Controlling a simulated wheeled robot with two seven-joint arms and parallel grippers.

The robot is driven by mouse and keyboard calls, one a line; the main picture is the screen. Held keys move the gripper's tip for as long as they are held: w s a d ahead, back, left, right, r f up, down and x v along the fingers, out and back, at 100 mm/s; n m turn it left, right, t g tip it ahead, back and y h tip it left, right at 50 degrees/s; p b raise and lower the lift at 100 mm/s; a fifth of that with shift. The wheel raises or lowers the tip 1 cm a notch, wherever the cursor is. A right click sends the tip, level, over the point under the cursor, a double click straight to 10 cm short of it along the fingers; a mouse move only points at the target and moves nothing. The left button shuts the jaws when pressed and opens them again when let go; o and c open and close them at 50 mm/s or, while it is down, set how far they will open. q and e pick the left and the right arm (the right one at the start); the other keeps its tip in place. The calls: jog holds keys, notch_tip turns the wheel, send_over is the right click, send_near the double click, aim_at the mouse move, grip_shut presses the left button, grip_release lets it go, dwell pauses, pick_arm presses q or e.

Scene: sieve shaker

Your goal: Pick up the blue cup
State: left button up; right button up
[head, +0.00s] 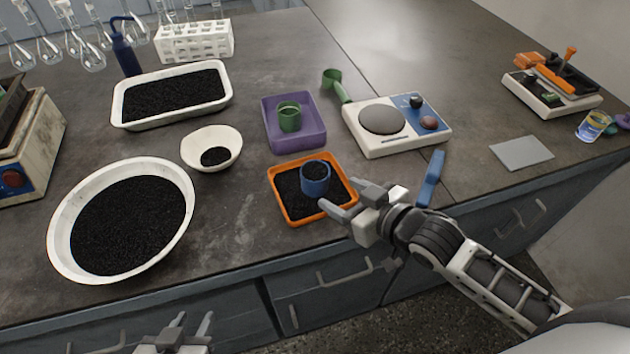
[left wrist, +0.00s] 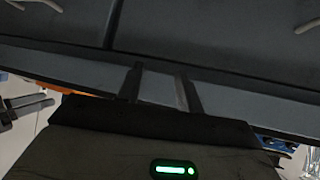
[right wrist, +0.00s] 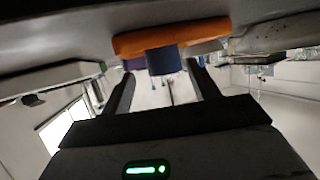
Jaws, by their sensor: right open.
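The blue cup (head: 315,178) stands in the orange tray (head: 279,203) among black grains, and some grains show inside it. In the right wrist view, the cup (right wrist: 163,62) appears between the fingertips, with the orange tray (right wrist: 170,38) beyond. My right gripper (head: 341,197) is open at the tray's right front side, its fingers pointing at the cup. I cannot tell whether they touch it. My left gripper (head: 194,322) is low in front of the bench, fingers apart and empty, far from the cup.
A purple tray (head: 314,140) with a green cup (head: 289,116) is behind the orange tray. A scale (head: 396,124) stands behind right, and a blue object (head: 432,178) lies near my right wrist. A white bowl (head: 211,148) and large basin (head: 62,245) are left.

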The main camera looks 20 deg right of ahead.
aim_at(324, 189)
jog(key=x, duration=0.7)
jog(key=shift+a+f, duration=0.1)
jog(key=shift+f, duration=0.25)
jog(key=c, duration=0.8)
